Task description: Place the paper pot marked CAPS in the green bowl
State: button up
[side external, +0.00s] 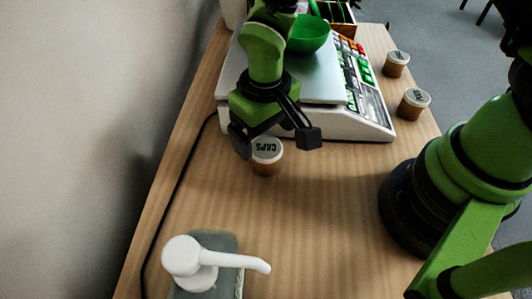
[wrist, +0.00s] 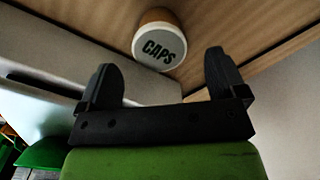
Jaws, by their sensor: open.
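The paper pot marked CAPS (side external: 266,157) stands upright on the wooden table in front of the scale, brown with a white lid. It also shows in the wrist view (wrist: 159,44), beyond the fingertips and nearer the left finger. My gripper (side external: 277,146) is open and empty, its fingers apart near the pot; in the wrist view (wrist: 165,75) nothing is between them. The green bowl (side external: 308,36) sits on the scale's metal plate, partly hidden by my arm. A green piece at the lower left of the wrist view (wrist: 45,154) may be the bowl.
The scale (side external: 367,122) with its keypad stands behind the pot. Two other lidded pots (side external: 396,64) (side external: 413,104) stand to its right. A white pump dispenser (side external: 198,264) stands at the front left. A dark cable runs along the left side. The middle of the table is clear.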

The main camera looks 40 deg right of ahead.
aim_at(266, 147)
notch_tip(266, 147, down, 4)
jog(key=shift+s+f, duration=0.1)
jog(key=c, duration=1.1)
